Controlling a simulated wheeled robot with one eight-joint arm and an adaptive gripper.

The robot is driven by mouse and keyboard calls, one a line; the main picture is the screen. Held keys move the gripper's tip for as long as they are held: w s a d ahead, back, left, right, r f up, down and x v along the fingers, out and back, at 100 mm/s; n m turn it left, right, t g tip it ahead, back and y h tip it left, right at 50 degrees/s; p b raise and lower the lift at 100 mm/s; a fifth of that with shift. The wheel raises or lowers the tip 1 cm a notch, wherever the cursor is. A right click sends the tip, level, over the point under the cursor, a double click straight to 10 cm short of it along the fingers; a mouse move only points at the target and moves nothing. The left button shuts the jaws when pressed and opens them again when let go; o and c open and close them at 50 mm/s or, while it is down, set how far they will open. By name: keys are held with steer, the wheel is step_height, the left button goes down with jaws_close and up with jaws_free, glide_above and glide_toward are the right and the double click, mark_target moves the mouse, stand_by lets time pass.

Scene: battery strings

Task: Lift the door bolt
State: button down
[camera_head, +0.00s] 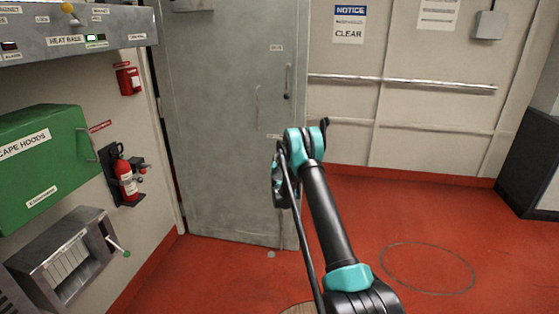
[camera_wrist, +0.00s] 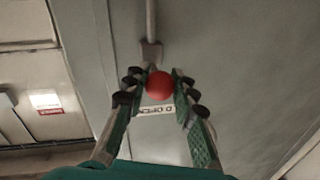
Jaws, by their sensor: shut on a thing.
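The grey door (camera_head: 225,130) stands upright in the head view. In the wrist view a red ball knob (camera_wrist: 160,86) sits between the two fingers of my gripper (camera_wrist: 158,92), which is shut on it. A thin grey rod (camera_wrist: 151,18) and a small bracket (camera_wrist: 152,52) line up with the knob against the door face. A small white label (camera_wrist: 155,110) shows upside down behind the fingers. In the head view my gripper (camera_head: 279,188) is low against the right part of the door, and the arm hides the knob there.
A door handle (camera_head: 288,82) is higher up on the door. To the left are a green box (camera_head: 45,150), a fire extinguisher (camera_head: 126,180) and a metal chute (camera_head: 65,255). A handrail (camera_head: 400,83) runs along the right wall. The red floor (camera_head: 400,220) is clear at right.

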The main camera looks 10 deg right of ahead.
steer(key=shift+r, duration=0.1)
steer(key=shift+r, duration=2.05)
steer(key=c, duration=1.2)
jaws_free()
steer(key=shift+r, duration=0.1)
steer(key=shift+s, duration=0.1)
steer(key=s, duration=0.4)
steer(key=s+a, duration=0.1)
steer(key=s, duration=0.6)
steer(key=shift+s+a, duration=0.2)
steer(key=shift+s, duration=0.2)
